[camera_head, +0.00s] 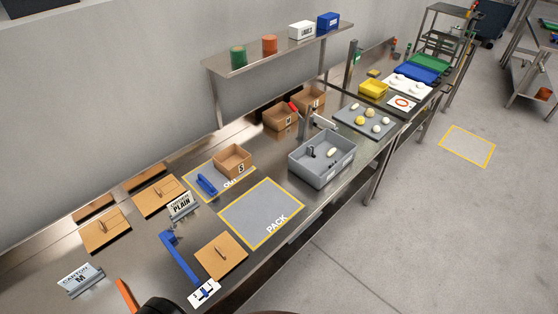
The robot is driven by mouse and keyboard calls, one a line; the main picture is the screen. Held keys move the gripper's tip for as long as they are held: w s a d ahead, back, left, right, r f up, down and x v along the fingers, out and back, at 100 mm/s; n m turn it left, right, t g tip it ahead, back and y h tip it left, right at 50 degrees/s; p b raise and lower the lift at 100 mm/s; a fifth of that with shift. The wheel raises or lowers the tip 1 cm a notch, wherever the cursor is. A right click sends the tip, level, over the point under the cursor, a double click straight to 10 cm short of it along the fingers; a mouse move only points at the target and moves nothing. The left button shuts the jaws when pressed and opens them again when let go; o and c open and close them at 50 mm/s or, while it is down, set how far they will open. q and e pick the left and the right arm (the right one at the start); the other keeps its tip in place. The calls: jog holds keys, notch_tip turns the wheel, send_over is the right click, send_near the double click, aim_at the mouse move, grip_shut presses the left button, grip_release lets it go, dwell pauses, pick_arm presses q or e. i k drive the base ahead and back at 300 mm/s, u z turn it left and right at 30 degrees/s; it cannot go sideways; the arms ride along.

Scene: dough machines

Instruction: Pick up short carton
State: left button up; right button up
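A small open-topped brown carton (232,160) with a letter on its front, which looks like an S, stands upright by the yellow-outlined OUT area (213,195). It looks the shortest of the open cartons. Two other open brown cartons, a nearer one (280,116) and a farther one (309,97), stand behind it near the wall. No gripper can be made out in the head view. A dark rounded shape and an orange piece show at the bottom edge, too cut off to identify.
A blue handled tool (206,184) lies in front of the carton. The PACK mat (262,214) is empty. A grey bin (322,158) stands to the right. Flat brown boards (221,257), a CARTON M sign (81,280) and a PLAIN sign (181,205) are nearer. A shelf (280,53) overhangs the back.

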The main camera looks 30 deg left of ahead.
aim_at(232, 160)
jog(key=z, duration=0.25)
jog(key=i, duration=2.55)
jog(key=u, duration=2.8)
